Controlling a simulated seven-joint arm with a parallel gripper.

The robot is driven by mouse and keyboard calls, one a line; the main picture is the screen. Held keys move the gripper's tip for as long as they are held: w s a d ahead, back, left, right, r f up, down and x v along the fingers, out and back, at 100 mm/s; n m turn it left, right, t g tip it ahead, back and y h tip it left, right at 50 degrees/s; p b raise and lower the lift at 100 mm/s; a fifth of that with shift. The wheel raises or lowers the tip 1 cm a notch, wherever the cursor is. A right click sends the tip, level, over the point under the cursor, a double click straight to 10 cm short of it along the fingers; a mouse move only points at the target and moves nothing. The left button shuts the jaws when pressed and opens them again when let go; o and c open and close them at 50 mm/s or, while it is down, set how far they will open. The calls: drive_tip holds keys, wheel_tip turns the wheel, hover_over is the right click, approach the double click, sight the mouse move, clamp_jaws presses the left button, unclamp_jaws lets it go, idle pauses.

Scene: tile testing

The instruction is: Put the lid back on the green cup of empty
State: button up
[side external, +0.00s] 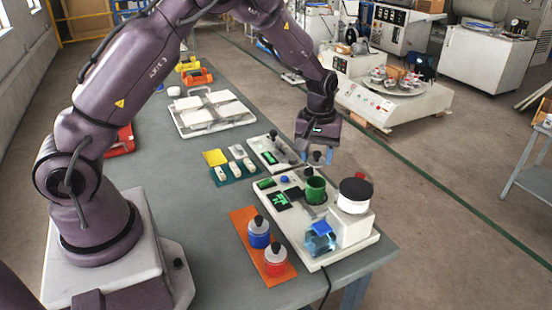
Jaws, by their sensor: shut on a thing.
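The green cup (315,190) stands upright on the white device (347,253) near the table's right edge, and its top looks open. My gripper (317,156) points down just above the cup. It is shut on a small dark-knobbed piece, which looks like the lid (316,155); its lower part is small and hard to make out. The lid is apart from the cup's rim. A blue cup (259,238) and a red cup (276,267) stand on an orange mat (244,220), each with a grey lid and black knob.
A white cylinder with a black top (355,194) rises right of the green cup. A clear bluish container (320,240) stands in front. A smaller white tray (265,149) lies behind the device. A teal mat (228,176) and white panel (213,112) lie farther left.

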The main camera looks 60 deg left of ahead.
sight(318, 162)
drive_tip(key=shift+w+r+m, duration=0.4)
drive_tip(key=shift+r+m, duration=0.1)
drive_tip(key=shift+m, duration=0.1)
drive_tip(key=shift+s+d, duration=0.1)
drive_tip(key=shift+s+f, duration=0.1)
drive_tip(key=shift+f, duration=3.1)
drive_tip(key=shift+f, duration=0.15)
drive_tip(key=o, duration=1.4)
drive_tip(key=shift+o, duration=0.2)
drive_tip(key=shift+r, duration=3.55)
